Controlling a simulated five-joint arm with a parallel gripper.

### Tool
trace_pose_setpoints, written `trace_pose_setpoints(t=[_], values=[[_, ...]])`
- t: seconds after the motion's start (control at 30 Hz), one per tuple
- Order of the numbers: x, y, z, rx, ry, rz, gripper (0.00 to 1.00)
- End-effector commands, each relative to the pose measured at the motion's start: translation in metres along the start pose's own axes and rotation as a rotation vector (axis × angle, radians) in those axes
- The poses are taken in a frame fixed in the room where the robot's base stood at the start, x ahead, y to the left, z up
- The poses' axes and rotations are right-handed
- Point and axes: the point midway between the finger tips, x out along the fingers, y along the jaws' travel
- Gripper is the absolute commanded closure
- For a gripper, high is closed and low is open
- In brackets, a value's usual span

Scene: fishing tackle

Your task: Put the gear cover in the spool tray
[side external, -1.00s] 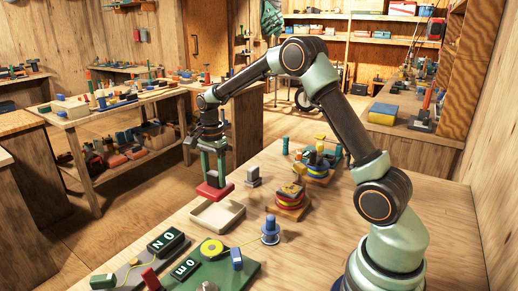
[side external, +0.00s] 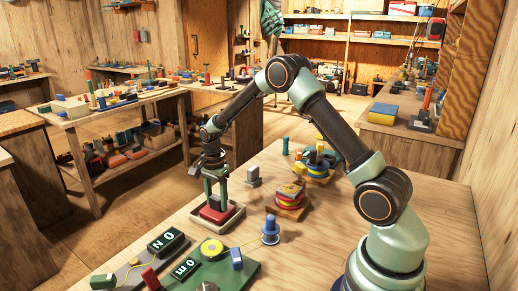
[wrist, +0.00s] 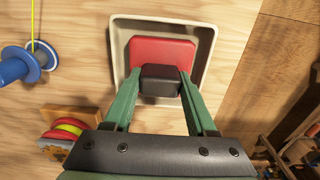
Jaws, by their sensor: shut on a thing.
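The gear cover (side external: 213,214) is a red plate with a dark block-shaped knob on top. It is inside the shallow cream spool tray (side external: 238,214), within the rim, at the table's left edge. My gripper (side external: 215,200) points down from above and is shut on the knob. In the wrist view my gripper (wrist: 160,84) has its green fingers either side of the dark knob, with the red plate (wrist: 163,51) lying inside the tray walls (wrist: 120,48). Whether the plate rests on the tray floor is hard to tell.
A blue spool (side external: 270,232) stands right of the tray. A red and yellow spool on a wooden block (side external: 290,210) and a small grey block (side external: 253,178) stand behind. A green board (side external: 245,272) with a yellow disc lies in front. The table's right side is clear.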

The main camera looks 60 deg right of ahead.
Motion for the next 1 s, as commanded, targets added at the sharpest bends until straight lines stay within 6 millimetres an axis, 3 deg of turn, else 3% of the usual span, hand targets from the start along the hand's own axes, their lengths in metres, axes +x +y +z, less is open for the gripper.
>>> trace_pose_setpoints(t=[0.07,0.1,0.17,0.57,0.73,1.0], values=[[0.002,0.000,0.000,0.000,0.000,0.000,1.00],[0.003,0.000,0.000,0.000,0.000,0.000,0.35],[0.002,0.000,0.000,0.000,0.000,-0.001,0.13],[-0.002,0.000,0.000,0.000,0.000,-0.001,0.13],[-0.026,-0.001,0.000,0.000,0.001,-0.004,0.13],[-0.082,-0.001,0.000,0.000,0.001,-0.005,0.13]])
